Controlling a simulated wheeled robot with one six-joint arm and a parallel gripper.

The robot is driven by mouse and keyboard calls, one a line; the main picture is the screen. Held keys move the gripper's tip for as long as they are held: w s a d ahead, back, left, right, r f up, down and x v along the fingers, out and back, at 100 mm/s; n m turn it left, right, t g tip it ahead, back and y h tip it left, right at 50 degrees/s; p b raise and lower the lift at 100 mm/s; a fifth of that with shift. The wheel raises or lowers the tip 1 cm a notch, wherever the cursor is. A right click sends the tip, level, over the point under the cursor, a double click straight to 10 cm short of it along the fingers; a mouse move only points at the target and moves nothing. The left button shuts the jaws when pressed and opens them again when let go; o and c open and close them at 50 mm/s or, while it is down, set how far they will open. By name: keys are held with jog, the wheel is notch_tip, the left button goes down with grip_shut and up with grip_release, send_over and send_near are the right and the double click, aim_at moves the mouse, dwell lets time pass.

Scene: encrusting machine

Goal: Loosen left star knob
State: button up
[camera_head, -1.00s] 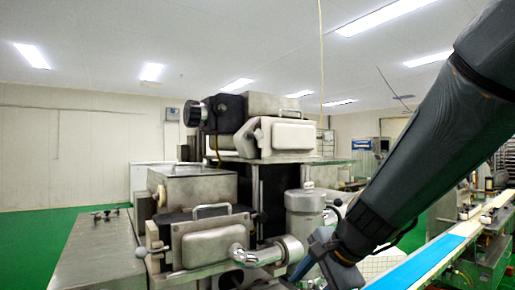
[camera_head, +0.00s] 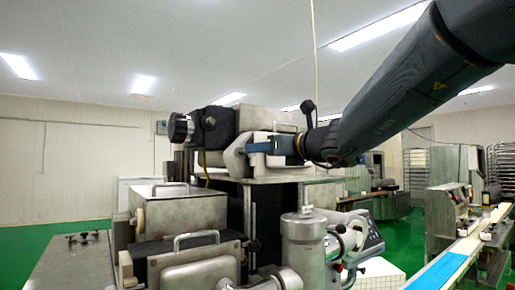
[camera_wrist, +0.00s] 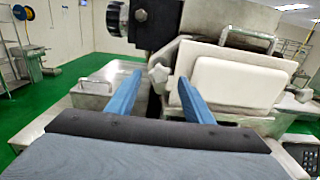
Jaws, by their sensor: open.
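The left star knob (camera_wrist: 158,75) is a small grey lobed knob at the left edge of the pale cover (camera_wrist: 238,82) in the wrist view. My gripper (camera_wrist: 159,78) is open, with one blue finger to the left of the knob and one to the right. The right finger overlaps the edge of the cover in the picture. I cannot tell whether either finger touches the knob. In the head view my gripper (camera_head: 262,146) is in front of the machine's upper unit, and the knob cannot be made out there.
A black handwheel (camera_head: 180,128) and dark block (camera_head: 215,127) stand left of my gripper. A steel box (camera_head: 180,208) and a lower cover with handle (camera_head: 195,262) are below. A conveyor with a blue belt (camera_head: 438,272) stands at right.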

jog(key=x, duration=0.3)
jog(key=shift+w+a+p, duration=0.15)
jog(key=shift+w+p, duration=0.05)
jog(key=shift+p, duration=0.2)
jog(key=c, duration=1)
jog(key=shift+f, duration=0.1)
jog(key=shift+c, duration=0.2)
